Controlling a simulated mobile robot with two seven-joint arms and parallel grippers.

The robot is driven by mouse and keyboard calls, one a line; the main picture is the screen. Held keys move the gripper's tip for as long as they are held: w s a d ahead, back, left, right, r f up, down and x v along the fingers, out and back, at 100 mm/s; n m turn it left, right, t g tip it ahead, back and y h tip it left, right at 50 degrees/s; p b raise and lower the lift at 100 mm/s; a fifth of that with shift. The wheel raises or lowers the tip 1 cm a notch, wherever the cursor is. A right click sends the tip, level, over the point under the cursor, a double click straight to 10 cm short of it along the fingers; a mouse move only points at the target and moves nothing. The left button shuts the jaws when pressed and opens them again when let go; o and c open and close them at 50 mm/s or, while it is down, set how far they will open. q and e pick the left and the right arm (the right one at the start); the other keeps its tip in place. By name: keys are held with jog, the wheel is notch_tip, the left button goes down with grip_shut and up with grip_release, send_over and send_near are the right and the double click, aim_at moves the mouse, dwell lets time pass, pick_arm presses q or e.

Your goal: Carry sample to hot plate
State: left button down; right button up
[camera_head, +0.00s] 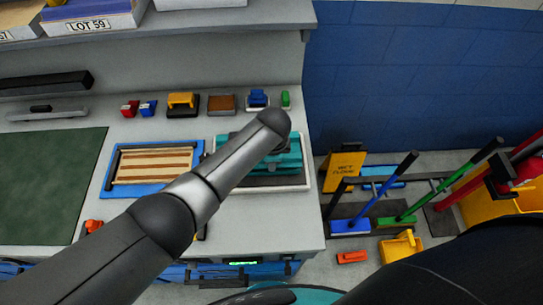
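No object can be clearly told as the sample or the hot plate from this view. A striped brown-and-cream panel (153,165) lies in a blue frame (109,176) on the bench. Right of it, a teal stepped block (285,160) sits on a white-edged tray (306,180), partly hidden by my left arm. My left arm crosses from the lower left over the bench and ends in a rounded dark joint above the teal block; no fingers show. A dark part of me fills the lower right. Neither gripper is visible.
A green mat (50,185) covers the bench's left. Small items, including a yellow-and-black one (182,104) and a brown block (221,104), line the bench's back. Right of the bench, a yellow sign (343,170), brushes and a yellow bucket (480,195) crowd the floor.

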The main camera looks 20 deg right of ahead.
pick_arm(q)
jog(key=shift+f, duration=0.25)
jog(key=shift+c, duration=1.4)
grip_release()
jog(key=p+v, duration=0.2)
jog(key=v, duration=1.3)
jog(key=shift+p, duration=0.3)
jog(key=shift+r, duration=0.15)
